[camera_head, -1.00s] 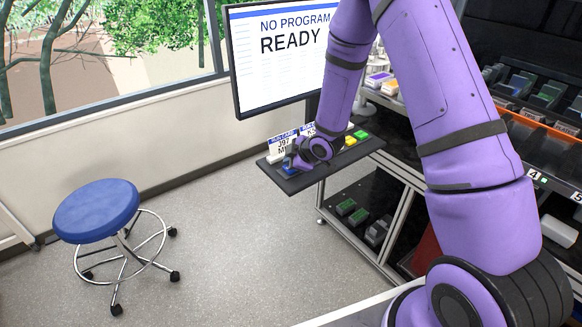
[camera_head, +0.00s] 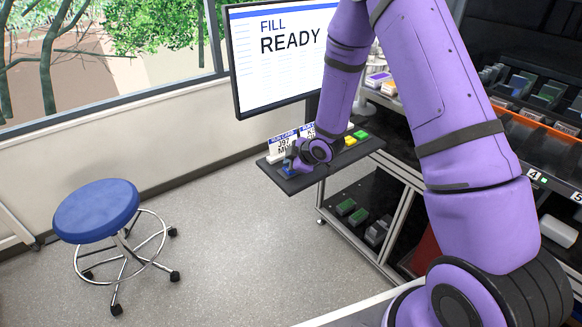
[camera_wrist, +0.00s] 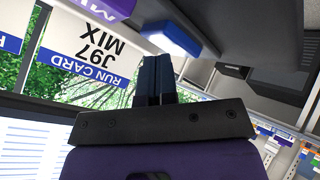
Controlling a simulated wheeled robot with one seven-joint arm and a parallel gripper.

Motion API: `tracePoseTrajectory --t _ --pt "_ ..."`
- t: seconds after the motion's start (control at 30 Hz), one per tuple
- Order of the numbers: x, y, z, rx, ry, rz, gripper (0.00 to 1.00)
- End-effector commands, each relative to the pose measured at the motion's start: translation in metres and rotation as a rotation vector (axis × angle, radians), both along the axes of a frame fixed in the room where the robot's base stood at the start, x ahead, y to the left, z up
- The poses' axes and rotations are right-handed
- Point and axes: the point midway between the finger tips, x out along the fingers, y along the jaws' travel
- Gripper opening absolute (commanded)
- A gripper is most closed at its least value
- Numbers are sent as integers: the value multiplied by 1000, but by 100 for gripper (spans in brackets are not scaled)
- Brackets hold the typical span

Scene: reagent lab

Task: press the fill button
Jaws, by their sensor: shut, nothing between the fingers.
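In the wrist view, a blue button (camera_wrist: 188,40) sticks out from the dark control shelf, with a bright patch beside it. My gripper (camera_wrist: 155,58) has its two dark fingers together, with nothing between them. The fingertips reach the edge of the blue button; I cannot tell whether they touch it. In the head view, the blue button (camera_head: 289,171) shows at the left end of the control shelf (camera_head: 302,184), partly hidden by my wrist. The monitor (camera_head: 281,65) reads "FILL READY".
A yellow button (camera_head: 350,141) and a green button (camera_head: 361,134) are further right on the shelf. Run cards (camera_head: 284,143) stand behind my wrist; one reads "J97 MIX" in the wrist view (camera_wrist: 97,48). A blue stool (camera_head: 97,210) stands on open floor at left.

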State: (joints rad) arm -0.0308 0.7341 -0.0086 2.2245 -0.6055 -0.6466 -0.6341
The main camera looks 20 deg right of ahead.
Motion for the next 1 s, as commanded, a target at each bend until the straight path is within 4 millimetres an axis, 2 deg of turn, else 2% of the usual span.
tracePoseTrajectory --t 0.4,0.77,1.0 --pt "0 0 16 0 0 0 0" --pt "0 0 18 0 0 0 0" --pt "0 0 35 1 -2 -1 0"
